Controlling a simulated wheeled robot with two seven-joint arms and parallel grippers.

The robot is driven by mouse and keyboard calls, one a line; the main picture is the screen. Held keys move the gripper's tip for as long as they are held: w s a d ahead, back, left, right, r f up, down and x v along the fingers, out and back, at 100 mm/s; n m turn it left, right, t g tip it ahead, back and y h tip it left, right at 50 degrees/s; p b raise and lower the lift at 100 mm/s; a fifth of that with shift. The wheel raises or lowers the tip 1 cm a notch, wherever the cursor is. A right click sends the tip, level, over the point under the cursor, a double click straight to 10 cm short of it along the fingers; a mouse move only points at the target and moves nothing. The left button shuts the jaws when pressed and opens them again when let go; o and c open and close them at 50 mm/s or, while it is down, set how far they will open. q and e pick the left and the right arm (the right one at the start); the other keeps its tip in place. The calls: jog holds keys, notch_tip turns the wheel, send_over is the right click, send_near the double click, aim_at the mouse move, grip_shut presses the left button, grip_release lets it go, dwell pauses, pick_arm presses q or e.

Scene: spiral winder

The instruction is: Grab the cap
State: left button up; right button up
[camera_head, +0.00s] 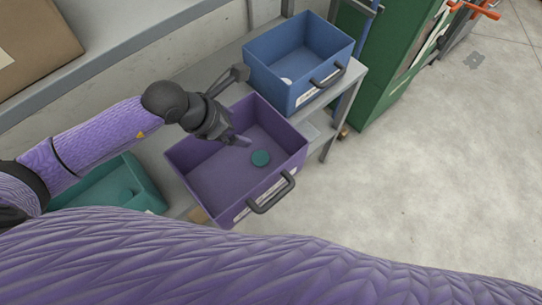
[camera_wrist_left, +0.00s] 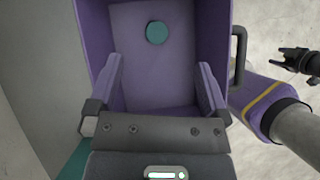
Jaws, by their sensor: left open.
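The cap is a round teal disc (camera_head: 260,158) lying flat on the floor of the purple bin (camera_head: 190,181). In the left wrist view the cap (camera_wrist_left: 156,33) lies beyond and between the fingers, near the far end of the bin floor. My left gripper (camera_head: 240,106) is open and empty above the purple bin, apart from the cap. Its two fingers (camera_wrist_left: 160,88) are spread wide in the left wrist view. My right gripper (camera_wrist_left: 291,62) appears small and dark at the right edge of the left wrist view; its opening is unclear.
A blue bin (camera_head: 331,75) with a small white item stands behind the purple bin. A teal bin (camera_head: 148,188) stands to the left. The purple bin's dark handle (camera_head: 271,193) faces the open floor. A green cabinet (camera_head: 385,90) stands at the upper right.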

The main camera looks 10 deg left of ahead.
pick_arm(q)
notch_tip(320, 180, down, 5)
jog(key=b, duration=0.6)
send_near(260, 158)
jog(key=shift+x, duration=0.8)
jog(key=b+x, duration=0.2)
jog(key=x, duration=0.5)
jog(key=shift+r, duration=0.1)
jog(key=shift+c, duration=0.4)
jog(key=c, duration=1.1)
jog(key=shift+r, duration=0.1)
